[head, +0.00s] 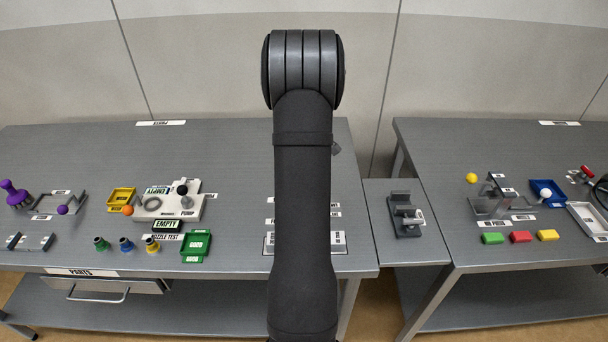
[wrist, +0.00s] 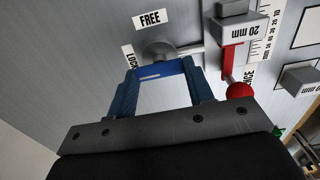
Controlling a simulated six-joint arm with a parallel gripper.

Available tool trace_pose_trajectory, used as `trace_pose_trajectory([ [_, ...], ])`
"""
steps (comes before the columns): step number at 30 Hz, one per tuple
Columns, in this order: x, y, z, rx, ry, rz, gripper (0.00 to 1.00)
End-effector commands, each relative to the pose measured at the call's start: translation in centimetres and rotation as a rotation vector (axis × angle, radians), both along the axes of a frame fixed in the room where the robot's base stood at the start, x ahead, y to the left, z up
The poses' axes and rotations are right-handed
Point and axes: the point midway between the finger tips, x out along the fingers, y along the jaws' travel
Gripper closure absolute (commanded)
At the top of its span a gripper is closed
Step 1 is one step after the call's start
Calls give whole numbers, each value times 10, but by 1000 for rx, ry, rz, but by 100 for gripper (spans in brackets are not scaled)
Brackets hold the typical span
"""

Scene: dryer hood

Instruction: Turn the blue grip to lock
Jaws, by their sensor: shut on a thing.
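In the wrist view, the blue grip (wrist: 161,70) is a short bar with a pale line on it, in front of a round grey hub (wrist: 158,50). My gripper (wrist: 162,77) has its two dark blue fingers at the two ends of the grip and is shut on it. A FREE label (wrist: 149,19) is above the hub, and a LOCK label (wrist: 130,60), partly hidden, is at its left. I cannot tell exactly which label the grip points to. In the head view my arm hides the gripper and the grip.
A red upright with a grey 20 mm block (wrist: 240,29) stands right of the hub, with a red ball (wrist: 240,90) near my right finger. A scale (wrist: 262,38) is beyond it. Another grey block (wrist: 299,78) lies farther right. Bare grey panel is at the left.

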Motion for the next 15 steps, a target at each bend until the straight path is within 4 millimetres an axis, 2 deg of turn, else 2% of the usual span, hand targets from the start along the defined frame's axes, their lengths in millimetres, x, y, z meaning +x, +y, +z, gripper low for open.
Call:
trace_pose_trajectory([
  [6, 1, 0, 1, -1, -3, 3, 75],
  [7, 1, 0, 1, -1, -3, 3, 47],
  [9, 1, 0, 1, -1, -3, 2, 33],
  [15, 0, 0, 0, -1, -1, 1, 31],
])
